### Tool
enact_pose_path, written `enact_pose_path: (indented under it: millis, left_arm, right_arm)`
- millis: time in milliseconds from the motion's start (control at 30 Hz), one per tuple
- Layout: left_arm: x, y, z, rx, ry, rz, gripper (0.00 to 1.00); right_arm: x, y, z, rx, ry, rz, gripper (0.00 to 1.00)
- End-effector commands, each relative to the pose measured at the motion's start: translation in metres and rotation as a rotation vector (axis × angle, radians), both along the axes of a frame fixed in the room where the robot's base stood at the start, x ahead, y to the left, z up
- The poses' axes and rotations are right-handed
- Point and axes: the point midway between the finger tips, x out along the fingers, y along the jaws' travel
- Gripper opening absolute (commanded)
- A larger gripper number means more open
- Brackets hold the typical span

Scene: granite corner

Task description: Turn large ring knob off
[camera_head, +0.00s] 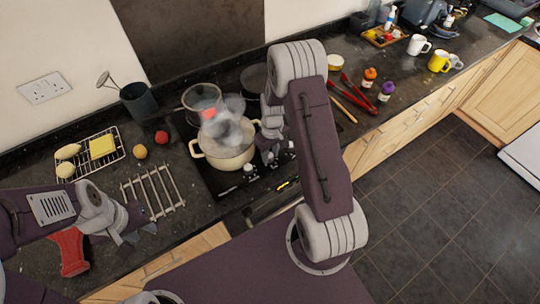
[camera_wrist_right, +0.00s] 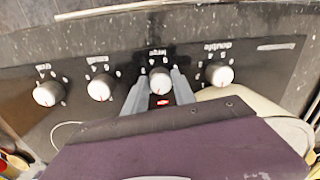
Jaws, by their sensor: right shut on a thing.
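The large ring knob (camera_wrist_right: 159,82) is a round white knob with a red mark, on the black hob panel under the word "large". In the right wrist view my right gripper (camera_wrist_right: 160,86) has one finger on each side of it and is shut on it. A small red light (camera_wrist_right: 164,101) shows beside the knob. Other white knobs are the double ring knob (camera_wrist_right: 219,74), the small ring knob (camera_wrist_right: 100,87) and one further left (camera_wrist_right: 48,93). In the head view my right arm partly hides the panel. My left gripper (camera_head: 138,230) is over the counter at the left; its jaw opening is unclear.
A cream pot (camera_head: 222,157) on the hob gives off steam, with a glass-lidded pan (camera_head: 201,97) behind it. A metal trivet (camera_head: 155,193), a wire rack (camera_head: 88,157) and a red object (camera_head: 70,252) are near my left arm. Red tongs (camera_head: 358,92) lie right of the hob.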

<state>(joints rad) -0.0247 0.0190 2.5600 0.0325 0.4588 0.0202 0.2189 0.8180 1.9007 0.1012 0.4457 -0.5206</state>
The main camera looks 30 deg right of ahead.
Motion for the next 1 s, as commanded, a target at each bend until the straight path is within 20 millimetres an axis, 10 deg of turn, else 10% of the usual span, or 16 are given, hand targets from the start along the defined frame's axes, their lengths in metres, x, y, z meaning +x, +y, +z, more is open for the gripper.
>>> enact_pose_path:
  millis: [1000]
  left_arm:
    - [0.0000, 0.0000, -0.0111, 0.000, 0.000, 0.000, 0.33]
  right_arm:
    - [0.0031, -0.0010, 0.0015, -0.002, -0.006, 0.474, 0.00]
